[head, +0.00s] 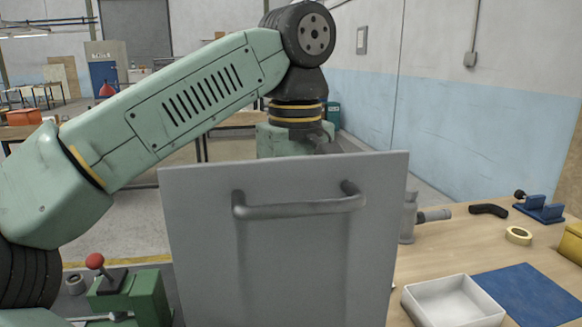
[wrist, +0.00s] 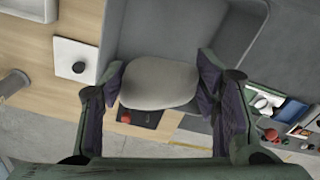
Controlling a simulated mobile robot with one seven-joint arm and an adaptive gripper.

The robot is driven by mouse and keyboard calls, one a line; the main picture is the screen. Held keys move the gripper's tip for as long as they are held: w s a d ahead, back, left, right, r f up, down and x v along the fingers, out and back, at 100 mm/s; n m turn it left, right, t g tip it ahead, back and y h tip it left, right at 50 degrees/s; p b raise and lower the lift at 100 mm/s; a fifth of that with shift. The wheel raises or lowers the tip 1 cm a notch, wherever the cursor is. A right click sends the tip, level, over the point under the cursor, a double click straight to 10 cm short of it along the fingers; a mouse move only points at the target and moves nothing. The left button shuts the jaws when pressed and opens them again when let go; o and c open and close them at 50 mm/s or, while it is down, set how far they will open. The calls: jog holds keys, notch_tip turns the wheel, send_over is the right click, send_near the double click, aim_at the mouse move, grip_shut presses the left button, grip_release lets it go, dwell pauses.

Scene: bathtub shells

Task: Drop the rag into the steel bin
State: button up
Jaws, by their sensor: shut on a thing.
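The steel bin (head: 200,250) stands in the middle foreground of the head view, a grey box face with a bar handle. Its grey walls also show in the wrist view (wrist: 185,30), beyond the fingers. My gripper (wrist: 160,80) is shut on the rag (wrist: 160,88), a grey-beige rounded bundle between the two dark fingers. The rag overlaps the grey bin in the wrist view; its height against the rim is unclear. In the head view my arm reaches behind the bin's front panel, which hides the fingers and the rag.
A wooden bench (head: 430,264) to the right holds a white tray (head: 455,303), a blue mat (head: 530,290), a tape roll (head: 518,235) and a black bent tube (head: 488,210). A green device with a red knob (head: 95,261) stands left of the bin.

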jog(key=shift+a+f, duration=0.15)
jog(key=shift+f, duration=2.7)
jog(key=o, duration=1.2)
